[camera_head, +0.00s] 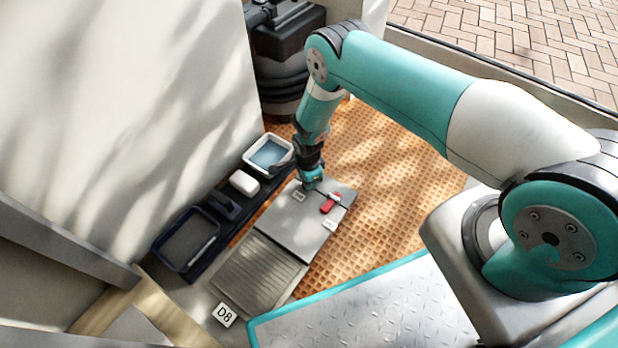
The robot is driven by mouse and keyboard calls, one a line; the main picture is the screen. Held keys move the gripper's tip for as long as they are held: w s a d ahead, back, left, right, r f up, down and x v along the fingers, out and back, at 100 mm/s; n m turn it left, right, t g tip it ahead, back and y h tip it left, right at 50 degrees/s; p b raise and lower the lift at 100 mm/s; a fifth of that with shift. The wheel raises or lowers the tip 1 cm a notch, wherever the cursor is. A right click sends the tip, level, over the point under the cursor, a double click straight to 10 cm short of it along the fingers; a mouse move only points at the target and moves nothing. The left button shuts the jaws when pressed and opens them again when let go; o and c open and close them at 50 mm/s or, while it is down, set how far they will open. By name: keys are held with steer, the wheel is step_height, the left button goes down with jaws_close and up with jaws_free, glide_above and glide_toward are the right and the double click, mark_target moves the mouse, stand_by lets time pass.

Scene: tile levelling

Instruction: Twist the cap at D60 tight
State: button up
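My gripper (312,184) points down at the far end of the grey tiles (285,222), low over or touching the surface there. Its fingers are small and dark in this view, so I cannot tell whether they are open or shut, or whether a cap is between them. No cap shows clearly; the gripper may hide one. A small red piece (329,205) lies on the tiles just right of the gripper. A small marker (299,197) lies left of it, its writing too small to read. The only label I can read is a white card, D8 (224,315), at the near end.
Left of the tiles is a dark tray (187,240), a white block (244,182) and a white tub with blue contents (268,153). A white tag (330,225) lies at the tiles' right edge. Orange waffled floor (385,150) is open to the right. A pale wall (120,100) stands left.

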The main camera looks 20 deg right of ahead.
steer(key=o, duration=0.9)
steer(key=shift+w+r, duration=0.2)
steer(key=shift+w, duration=0.15)
steer(key=shift+o, duration=0.2)
steer(key=shift+s+f, duration=0.1)
steer(key=shift+s, duration=0.05)
step_height(320, 180, up, 18)
steer(key=p, duration=0.8)
steer(key=shift+f, duration=0.25)
